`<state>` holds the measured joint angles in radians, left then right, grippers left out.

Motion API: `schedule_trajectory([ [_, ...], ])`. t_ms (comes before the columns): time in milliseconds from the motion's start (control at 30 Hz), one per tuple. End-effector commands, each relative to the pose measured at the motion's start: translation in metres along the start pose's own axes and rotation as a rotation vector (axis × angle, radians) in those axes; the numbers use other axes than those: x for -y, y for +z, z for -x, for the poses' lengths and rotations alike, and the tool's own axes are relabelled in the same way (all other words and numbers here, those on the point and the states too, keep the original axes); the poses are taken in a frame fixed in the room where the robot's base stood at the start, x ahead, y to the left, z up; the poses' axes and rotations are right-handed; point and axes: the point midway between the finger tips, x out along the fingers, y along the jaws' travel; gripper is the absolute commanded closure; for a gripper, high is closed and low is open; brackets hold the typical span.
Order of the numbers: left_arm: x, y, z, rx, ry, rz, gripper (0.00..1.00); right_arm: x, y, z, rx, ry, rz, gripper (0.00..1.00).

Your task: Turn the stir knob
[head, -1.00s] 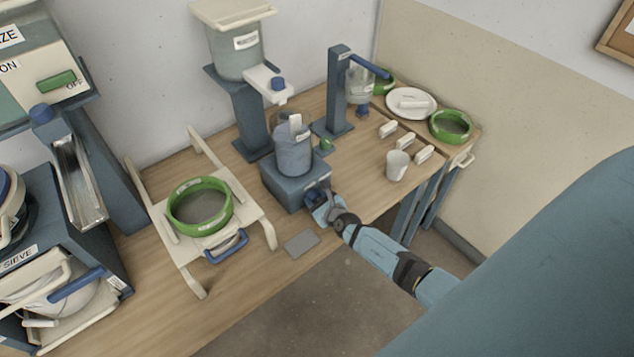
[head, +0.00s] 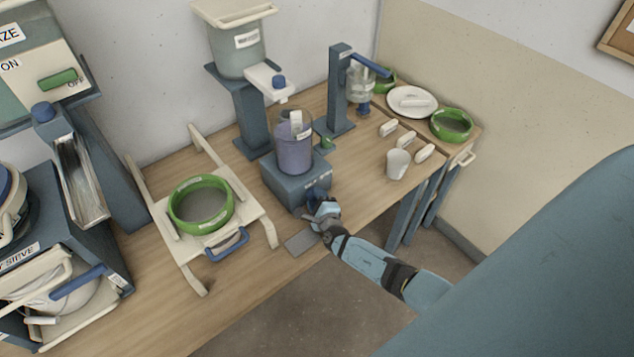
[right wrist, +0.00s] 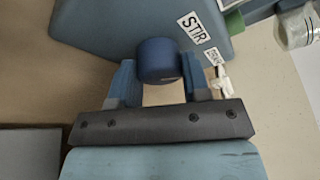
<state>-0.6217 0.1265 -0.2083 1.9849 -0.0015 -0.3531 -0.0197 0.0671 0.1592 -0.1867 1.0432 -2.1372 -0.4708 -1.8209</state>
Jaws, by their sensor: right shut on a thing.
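The blue stir knob (right wrist: 158,57) sticks out of the front of the blue-grey stirrer base (head: 287,185). A STIR label (right wrist: 194,27) is on the base beside it. My right gripper (head: 318,203) is at the front of the base. In the right wrist view, the fingers of my right gripper (right wrist: 160,70) stand on both sides of the knob, shut on it. A clear jar (head: 294,152) with purplish contents stands on the base. In the head view the gripper hides much of the knob. My left gripper is not in view.
A cream rack with a green-rimmed sieve (head: 174,210) stands left of the stirrer. A grey pad (head: 302,243) lies near the table's front edge. A white cup (head: 397,164) and several white blocks are to the right. A dispenser (head: 236,58) stands behind.

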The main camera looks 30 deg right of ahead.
Motion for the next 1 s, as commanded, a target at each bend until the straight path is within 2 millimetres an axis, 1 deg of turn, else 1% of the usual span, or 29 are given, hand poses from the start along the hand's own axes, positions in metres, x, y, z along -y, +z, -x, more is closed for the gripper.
schedule_trajectory([
  [200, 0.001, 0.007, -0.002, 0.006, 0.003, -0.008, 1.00, -0.001, 0.000, 0.000, 0.004, -0.041, 0.110, 0.80],
  [400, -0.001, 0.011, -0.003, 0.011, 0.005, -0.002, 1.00, -0.001, 0.000, 0.000, 0.006, -0.062, 0.167, 0.80],
  [933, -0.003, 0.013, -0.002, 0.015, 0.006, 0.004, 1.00, -0.001, 0.001, 0.000, 0.007, -0.070, 0.188, 0.80],
  [967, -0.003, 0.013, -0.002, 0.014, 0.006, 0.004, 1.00, -0.001, 0.001, 0.000, 0.007, -0.070, 0.188, 0.52],
  [1000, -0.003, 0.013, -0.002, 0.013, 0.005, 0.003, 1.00, -0.001, 0.001, 0.000, 0.007, -0.070, 0.188, 0.43],
])
